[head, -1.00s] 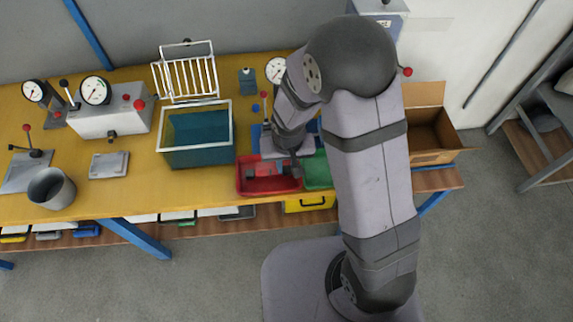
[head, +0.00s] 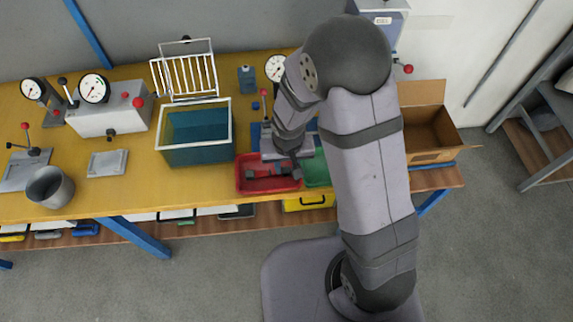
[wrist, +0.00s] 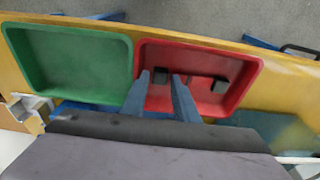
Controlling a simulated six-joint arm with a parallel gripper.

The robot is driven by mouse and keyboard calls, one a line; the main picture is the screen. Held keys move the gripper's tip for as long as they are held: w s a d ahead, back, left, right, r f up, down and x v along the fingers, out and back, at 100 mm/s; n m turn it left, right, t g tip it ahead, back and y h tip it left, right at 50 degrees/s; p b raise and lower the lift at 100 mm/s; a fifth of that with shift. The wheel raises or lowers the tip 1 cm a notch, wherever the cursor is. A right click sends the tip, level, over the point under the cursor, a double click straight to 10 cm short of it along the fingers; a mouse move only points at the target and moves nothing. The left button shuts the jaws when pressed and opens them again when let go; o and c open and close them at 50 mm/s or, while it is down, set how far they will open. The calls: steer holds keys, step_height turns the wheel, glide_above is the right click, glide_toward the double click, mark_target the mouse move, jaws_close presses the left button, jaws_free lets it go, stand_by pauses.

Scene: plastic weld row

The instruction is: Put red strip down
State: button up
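A red tray (head: 241,180) stands at the front edge of the bench in the head view, and the red tray (wrist: 245,90) is also in the wrist view. Inside it lies a low strip-like piece with dark ends (wrist: 221,84); its middle looks red against the red floor, so its outline is hard to tell. My gripper (wrist: 160,76) is over the tray, its two blue-grey fingers apart with a gap between them. The fingertips cover part of the piece. In the head view my gripper (head: 295,166) is partly hidden behind my wrist.
An empty green tray (wrist: 75,60) adjoins the red one. A teal bin (head: 195,157) stands left of the red tray in the head view, with a white wire rack (head: 186,78) behind it. An open cardboard box (head: 430,135) is at the right. Gauges and levers stand further left.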

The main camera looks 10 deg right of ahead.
steer(key=shift+r, duration=0.1)
steer(key=shift+r+p, duration=0.55)
steer(key=shift+p, duration=0.05)
step_height(320, 180, up, 12)
steer(key=s+b, duration=0.1)
steer(key=shift+s+f, duration=0.25)
steer(key=shift+s, duration=0.15)
steer(key=s+d+g, duration=0.1)
steer(key=s+d, duration=0.8)
steer(key=s, duration=0.2)
steer(key=shift+s+d+g, duration=0.15)
steer(key=shift+g, duration=0.25)
steer(key=shift+f, duration=0.1)
